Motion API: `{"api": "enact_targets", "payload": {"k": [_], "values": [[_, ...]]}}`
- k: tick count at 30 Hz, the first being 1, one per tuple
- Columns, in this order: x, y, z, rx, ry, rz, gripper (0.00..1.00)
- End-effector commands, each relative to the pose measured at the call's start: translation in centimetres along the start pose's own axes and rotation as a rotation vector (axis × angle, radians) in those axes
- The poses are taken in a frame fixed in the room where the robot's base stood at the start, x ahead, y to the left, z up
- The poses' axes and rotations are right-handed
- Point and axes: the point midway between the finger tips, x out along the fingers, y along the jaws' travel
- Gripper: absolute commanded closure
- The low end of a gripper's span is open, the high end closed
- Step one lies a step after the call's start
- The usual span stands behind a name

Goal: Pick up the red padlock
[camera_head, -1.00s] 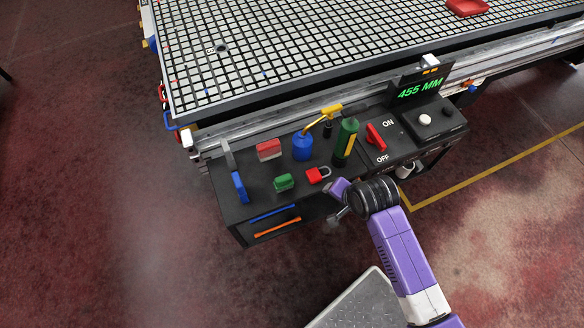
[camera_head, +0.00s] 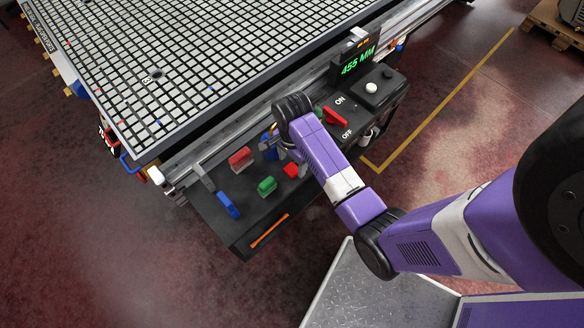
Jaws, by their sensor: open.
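The red padlock (camera_head: 291,170) lies on the black tool shelf (camera_head: 238,237) at the side of the grid table, to the right of a green block (camera_head: 267,186). Only part of the padlock shows; my arm and gripper hide the rest. My gripper (camera_head: 281,149) is open, just above the padlock in the picture, at the end of my purple arm. Its fingers are small and partly covered by the wrist, and I cannot tell whether they touch anything.
A red block (camera_head: 241,159) and a blue-handled tool (camera_head: 229,205) are on the left of the shelf. A blue can (camera_head: 267,150) is partly hidden close by the gripper. The red switch (camera_head: 335,117) and display (camera_head: 357,61) are to the right. An orange bar (camera_head: 269,230) is at the front edge.

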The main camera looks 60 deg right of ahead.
Motion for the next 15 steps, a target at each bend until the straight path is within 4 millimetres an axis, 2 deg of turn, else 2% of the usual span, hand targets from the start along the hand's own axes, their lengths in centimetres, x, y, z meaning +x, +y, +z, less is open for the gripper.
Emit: {"api": "enact_targets", "payload": {"k": [6,15], "values": [[2.7,0.0,0.0,0.001,0.000,0.001,0.33],[3.0,0.0,0.0,0.000,0.000,0.000,0.35]]}}
